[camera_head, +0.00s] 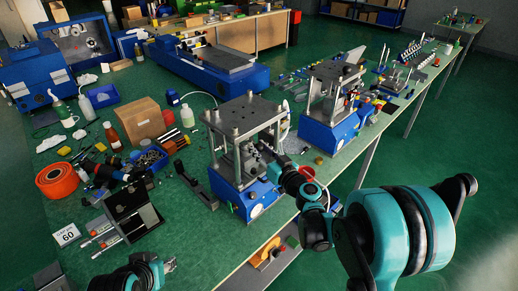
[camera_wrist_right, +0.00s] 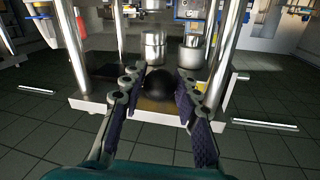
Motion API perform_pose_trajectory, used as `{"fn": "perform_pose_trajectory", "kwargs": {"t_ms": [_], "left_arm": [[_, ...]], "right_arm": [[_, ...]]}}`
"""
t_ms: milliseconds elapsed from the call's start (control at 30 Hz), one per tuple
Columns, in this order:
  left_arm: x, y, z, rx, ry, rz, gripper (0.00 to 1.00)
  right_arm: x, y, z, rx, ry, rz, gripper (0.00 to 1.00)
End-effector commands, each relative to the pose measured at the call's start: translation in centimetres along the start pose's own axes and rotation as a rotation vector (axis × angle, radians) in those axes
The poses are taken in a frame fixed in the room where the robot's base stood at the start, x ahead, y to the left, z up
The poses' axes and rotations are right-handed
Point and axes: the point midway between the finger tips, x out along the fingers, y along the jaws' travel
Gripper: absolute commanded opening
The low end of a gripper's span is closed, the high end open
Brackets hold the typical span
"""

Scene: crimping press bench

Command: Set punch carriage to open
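The crimping press (camera_head: 243,140) stands on the bench in the middle of the head view, with a grey top plate, steel columns and a blue base. In the right wrist view a round black knob (camera_wrist_right: 158,84) sits low between the press's steel columns, in front of two metal cylinders; I take it to be the punch carriage's knob. My right gripper (camera_head: 268,155) reaches into the press from the right. In the wrist view its fingers (camera_wrist_right: 158,88) are apart, one on each side of the knob, with narrow gaps visible. My left gripper (camera_head: 168,264) is low at the left, away from the press; its opening is unclear.
A second similar press (camera_head: 332,108) stands to the right. An orange spool (camera_head: 57,180), a cardboard box (camera_head: 141,117), a blue bin (camera_head: 149,160) and an open dark case (camera_head: 132,211) crowd the left side. The bench's front edge runs below my right arm.

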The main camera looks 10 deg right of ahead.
Motion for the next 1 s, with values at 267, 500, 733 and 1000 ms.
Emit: {"fn": "perform_pose_trajectory", "kwargs": {"t_ms": [267, 500, 733, 1000], "left_arm": [[0.1, 0.0, 0.0, 0.000, 0.000, 0.000, 0.40], [0.5, 0.0, 0.3, 0.000, 0.000, 0.000, 0.40], [0.6, 0.0, 0.4, 0.000, 0.000, 0.000, 0.40], [0.5, 0.0, 0.4, 0.000, 0.000, 0.000, 0.40]], "right_arm": [[0.1, 0.4, -0.1, 0.000, 0.000, 0.001, 0.00], [1.0, 5.0, -0.9, 0.000, 0.001, 0.004, 0.00], [1.4, 6.9, -1.4, 0.001, 0.001, 0.002, 0.00], [1.4, 7.0, -1.4, 0.001, 0.002, 0.005, 0.39]]}}
